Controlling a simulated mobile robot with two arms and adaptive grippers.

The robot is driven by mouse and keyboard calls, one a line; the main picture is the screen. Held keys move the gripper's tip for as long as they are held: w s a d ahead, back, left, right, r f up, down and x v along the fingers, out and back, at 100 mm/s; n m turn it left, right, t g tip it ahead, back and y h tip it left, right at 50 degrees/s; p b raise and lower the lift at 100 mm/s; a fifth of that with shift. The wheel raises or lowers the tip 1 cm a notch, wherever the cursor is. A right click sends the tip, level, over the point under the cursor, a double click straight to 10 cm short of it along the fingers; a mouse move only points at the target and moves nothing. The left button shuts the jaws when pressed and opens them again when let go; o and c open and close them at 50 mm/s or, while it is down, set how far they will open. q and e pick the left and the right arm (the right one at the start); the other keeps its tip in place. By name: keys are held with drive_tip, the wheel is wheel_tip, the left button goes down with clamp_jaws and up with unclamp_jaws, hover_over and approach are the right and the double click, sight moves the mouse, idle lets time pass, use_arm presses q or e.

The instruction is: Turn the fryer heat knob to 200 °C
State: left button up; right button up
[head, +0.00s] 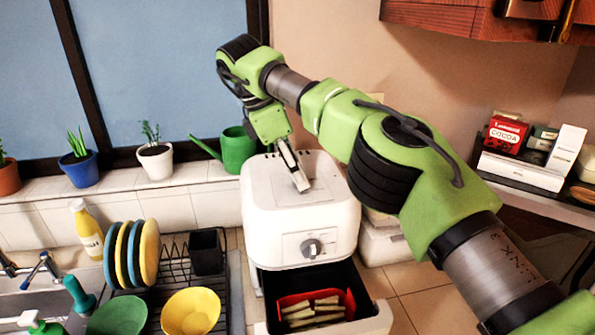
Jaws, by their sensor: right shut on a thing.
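The white fryer (262,215) stands on the counter in the middle of the head view. Its heat knob (311,248) is a grey round dial on a small front panel; the scale is too small to read. The fryer's dark drawer (362,311) is pulled out at the front. My right gripper (301,185) points down over the fryer's top, behind and above the knob and apart from it. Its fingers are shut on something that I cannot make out. My left gripper is not in view.
A red basket (350,303) with several pale sticks lies in the drawer. A dish rack (175,270) with plates and a yellow bowl (190,312) stands left. A green watering can (236,150) is behind the fryer. Counter to the drawer's right (425,295) is clear.

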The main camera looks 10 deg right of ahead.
drive_tip(key=o, duration=1.1)
drive_tip(key=shift+c, duration=0.2)
